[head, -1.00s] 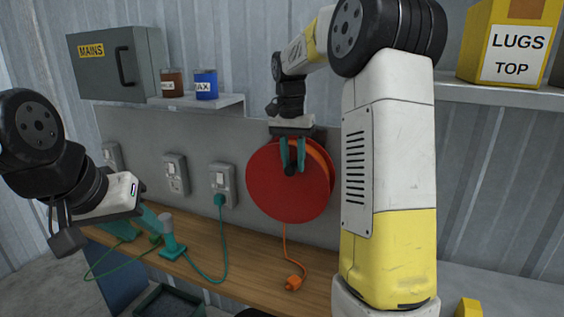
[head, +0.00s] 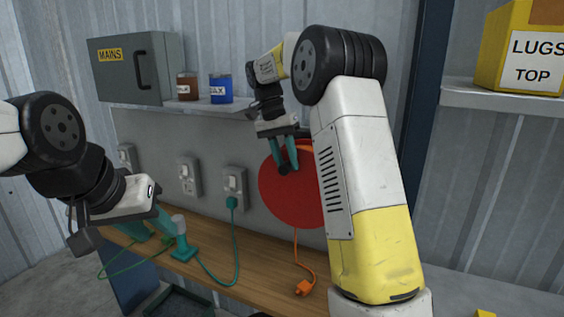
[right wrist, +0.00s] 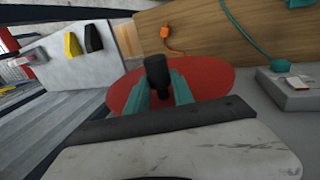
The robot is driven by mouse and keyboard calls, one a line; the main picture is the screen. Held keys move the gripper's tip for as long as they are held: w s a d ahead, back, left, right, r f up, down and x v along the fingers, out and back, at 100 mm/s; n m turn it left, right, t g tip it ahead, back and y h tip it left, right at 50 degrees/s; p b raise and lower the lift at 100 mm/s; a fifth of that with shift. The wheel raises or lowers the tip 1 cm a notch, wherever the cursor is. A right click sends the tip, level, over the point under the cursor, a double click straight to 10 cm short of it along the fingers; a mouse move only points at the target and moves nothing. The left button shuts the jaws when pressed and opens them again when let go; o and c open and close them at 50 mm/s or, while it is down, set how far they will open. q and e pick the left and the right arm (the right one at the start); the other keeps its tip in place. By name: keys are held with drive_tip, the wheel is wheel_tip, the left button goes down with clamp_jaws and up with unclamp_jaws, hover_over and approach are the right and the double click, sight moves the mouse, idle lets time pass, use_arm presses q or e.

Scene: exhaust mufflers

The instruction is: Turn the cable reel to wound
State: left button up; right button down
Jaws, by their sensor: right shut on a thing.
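The red cable reel (head: 290,200) is on the grey wall panel, partly hidden behind my right arm. An orange cable (head: 296,247) hangs from it to an orange plug (head: 304,288) on the bench. My right gripper (head: 287,167) is at the reel's face, its teal fingers shut on the black handle; the handle (right wrist: 157,70) stands out from the red disc in the right wrist view. The handle sits up and left of the disc's middle in the head view. My left gripper (head: 165,222) is low at the left, near the bench, its fingertips unclear.
A wooden bench (head: 255,267) runs below the panel. A teal plug (head: 232,203) sits in a socket left of the reel, its cable trailing to the bench. A shelf with two tins (head: 221,88) and the MAINS box (head: 137,68) is above left. A yellow LUGS box (head: 520,52) is at the right.

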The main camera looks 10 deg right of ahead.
drive_tip(key=shift+w+a+f, duration=0.1)
drive_tip(key=shift+a, duration=0.15)
drive_tip(key=c, duration=1.1)
unclamp_jaws()
drive_tip(key=v, duration=0.7)
drive_tip(key=shift+r, duration=0.4)
drive_tip(key=shift+w, duration=0.1)
